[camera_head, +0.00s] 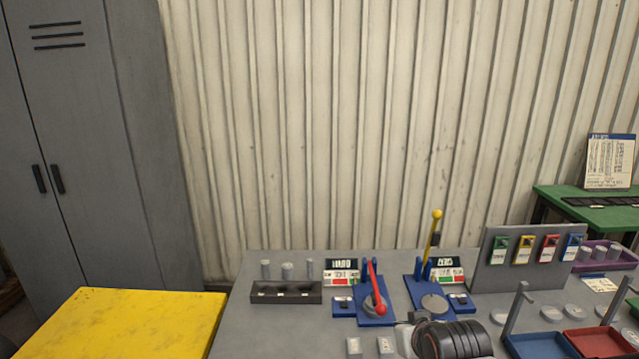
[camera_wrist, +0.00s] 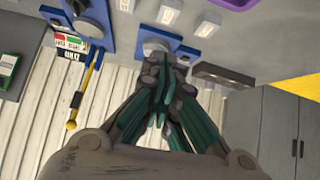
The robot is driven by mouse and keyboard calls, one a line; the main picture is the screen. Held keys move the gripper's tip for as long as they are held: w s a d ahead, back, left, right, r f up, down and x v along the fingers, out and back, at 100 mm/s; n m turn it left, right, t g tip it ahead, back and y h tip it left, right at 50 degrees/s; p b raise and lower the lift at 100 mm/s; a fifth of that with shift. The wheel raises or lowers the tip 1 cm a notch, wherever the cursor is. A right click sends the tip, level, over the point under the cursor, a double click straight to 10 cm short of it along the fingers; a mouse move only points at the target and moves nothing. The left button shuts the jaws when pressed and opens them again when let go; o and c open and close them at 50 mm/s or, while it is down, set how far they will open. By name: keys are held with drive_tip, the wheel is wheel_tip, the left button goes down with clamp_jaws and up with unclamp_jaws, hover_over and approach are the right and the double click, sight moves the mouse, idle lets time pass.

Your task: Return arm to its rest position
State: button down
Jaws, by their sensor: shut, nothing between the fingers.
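My gripper (camera_wrist: 166,58) is shut and empty in the wrist view, its dark and teal fingers drawn together. It appears in front of a blue lever base (camera_wrist: 160,36) with a grey disc. In the head view, the red-handled lever (camera_head: 376,288) leans toward the front on its blue base. The yellow-handled lever (camera_head: 432,240) stands nearly upright to its right, and shows at the left of the wrist view (camera_wrist: 84,90). The red handle is not visible in the wrist view.
The grey table (camera_head: 240,325) also bears a dark slotted tray (camera_head: 286,291), a panel with coloured tags (camera_head: 480,268), a blue bin (camera_head: 540,345) and a red bin (camera_head: 597,341). A yellow surface (camera_head: 150,325) and grey locker (camera_head: 85,130) stand left. A corrugated wall (camera_head: 330,120) is behind.

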drive_tip(key=s+d+r+g, duration=0.1)
drive_tip(key=s+r, duration=0.3)
drive_tip(key=s, duration=0.3)
drive_tip(key=s+d+r+m+g, duration=0.1)
drive_tip(key=s+r, duration=0.3)
drive_tip(key=s, duration=0.4)
drive_tip(key=shift+d+r, duration=0.15)
drive_tip(key=shift+r, duration=0.1)
idle(0.3)
